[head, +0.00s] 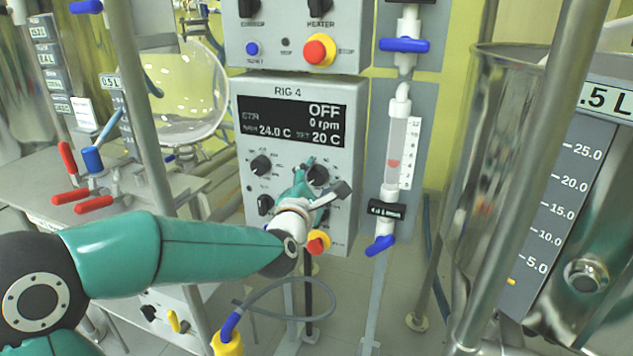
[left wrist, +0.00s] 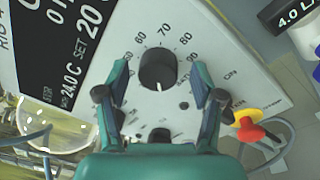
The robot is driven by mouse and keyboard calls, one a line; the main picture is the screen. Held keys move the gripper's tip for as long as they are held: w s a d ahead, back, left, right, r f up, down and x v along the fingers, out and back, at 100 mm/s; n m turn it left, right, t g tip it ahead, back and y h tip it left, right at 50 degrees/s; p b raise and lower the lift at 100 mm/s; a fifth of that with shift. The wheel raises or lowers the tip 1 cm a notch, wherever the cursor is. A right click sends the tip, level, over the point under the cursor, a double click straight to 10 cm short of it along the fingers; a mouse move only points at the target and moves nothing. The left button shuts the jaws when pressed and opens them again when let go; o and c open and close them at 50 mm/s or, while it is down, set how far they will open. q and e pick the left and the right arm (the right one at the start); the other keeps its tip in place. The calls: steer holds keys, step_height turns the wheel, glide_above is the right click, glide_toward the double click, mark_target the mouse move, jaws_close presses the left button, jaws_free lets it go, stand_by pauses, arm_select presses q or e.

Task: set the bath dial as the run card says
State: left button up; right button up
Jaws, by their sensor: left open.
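The rig 4 control box (head: 352,92) shows OFF, 0 rpm, bath 24.0 C and set 20 C on its dark display (head: 291,121). A black dial (head: 318,172) sits below the display at the right; I take it to be the bath dial. The left wrist view shows a black dial (left wrist: 157,68) with numbers around 60 to 90 printed about it. A short white mark shows at its lower edge. My left gripper (head: 310,180) is at the panel, open, with one finger on each side of this dial (left wrist: 160,76); contact is unclear. My right gripper is out of view.
Other black knobs (head: 261,165) sit left on the panel. A red and yellow button (head: 317,242) is just below my left gripper. A glass tube with blue valves (head: 397,150) stands right. A metal frame post (head: 150,120) stands left, a large vessel (head: 490,130) right.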

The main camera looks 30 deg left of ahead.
arm_select(q)
steer(key=c, duration=1)
steer(key=shift+d, duration=0.15)
steer(key=shift+c, duration=0.7)
steer(key=shift+f, duration=0.1)
